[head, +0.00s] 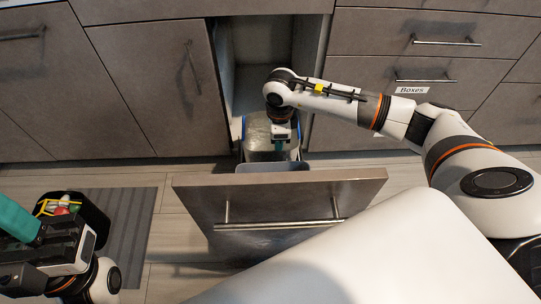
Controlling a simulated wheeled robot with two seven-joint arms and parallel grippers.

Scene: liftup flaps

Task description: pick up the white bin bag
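A pulled-out drawer with a wide front panel (280,195) stands open below the counter. Inside it is a bin, with a pale grey-green lining (257,128) that looks like the bin bag. My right gripper (281,152) reaches down into the bin's opening from above. Its fingertips are mostly hidden, so I cannot tell whether it is open or holds the bag.
A dark container (78,212) with small red, white and yellow items is beside my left gripper. A grey striped mat (126,225) lies on the wooden floor. Closed cabinets (165,85) and drawers, one labelled Boxes (411,90), flank the opening. The drawer front stands between me and the bin.

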